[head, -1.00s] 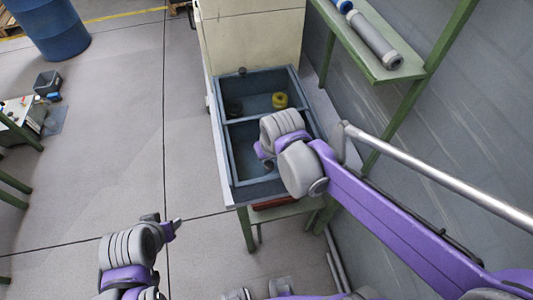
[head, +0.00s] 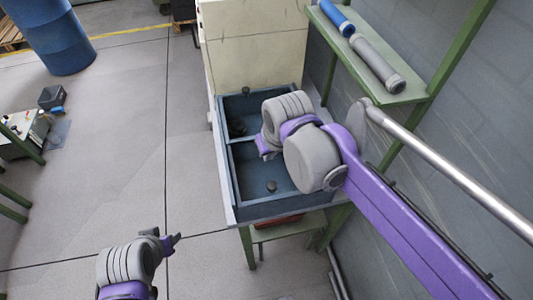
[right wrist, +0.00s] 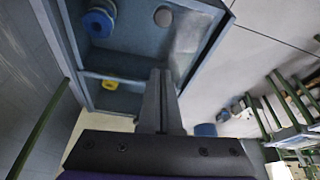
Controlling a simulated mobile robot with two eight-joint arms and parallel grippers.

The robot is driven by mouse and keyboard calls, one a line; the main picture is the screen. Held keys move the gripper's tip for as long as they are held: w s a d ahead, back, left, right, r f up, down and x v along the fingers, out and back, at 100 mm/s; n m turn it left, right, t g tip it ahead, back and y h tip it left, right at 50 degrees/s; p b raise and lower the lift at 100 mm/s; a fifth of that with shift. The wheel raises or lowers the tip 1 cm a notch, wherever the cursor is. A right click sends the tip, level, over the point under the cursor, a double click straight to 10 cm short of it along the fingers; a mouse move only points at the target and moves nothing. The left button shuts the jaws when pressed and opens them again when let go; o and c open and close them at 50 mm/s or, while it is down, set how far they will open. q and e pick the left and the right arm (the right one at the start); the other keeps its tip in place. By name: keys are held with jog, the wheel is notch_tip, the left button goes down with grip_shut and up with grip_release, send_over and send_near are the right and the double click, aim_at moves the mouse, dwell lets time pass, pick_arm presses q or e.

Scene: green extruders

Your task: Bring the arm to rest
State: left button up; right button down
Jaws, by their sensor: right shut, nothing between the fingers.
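My right arm (head: 400,225) is purple and grey and reaches in from the right. In the head view its gripper (head: 264,152) is over the blue divided tray (head: 232,192), partly hidden by its own wrist. In the right wrist view the gripper's fingers (right wrist: 160,78) are together, with nothing between them. My left gripper (head: 174,239) is at the lower left over bare floor, too small to tell its jaws.
The tray holds small dark pieces (head: 271,186). The right wrist view shows a blue spool (right wrist: 98,22) and a yellow spool (right wrist: 108,86) in it. A green shelf (head: 400,95) with two cylinders stands right. A blue barrel (head: 50,35) stands far left. Floor between is clear.

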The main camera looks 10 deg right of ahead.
jog(key=s+d+f+m+t, duration=0.1)
jog(key=s+d+f, duration=0.5)
jog(key=s+f, duration=0.3)
jog(key=s, duration=0.3)
jog(key=shift+d+f+m+t+h, duration=0.25)
jog(key=shift+d+m+t+h, duration=0.05)
jog(key=shift+d+m+t, duration=0.1)
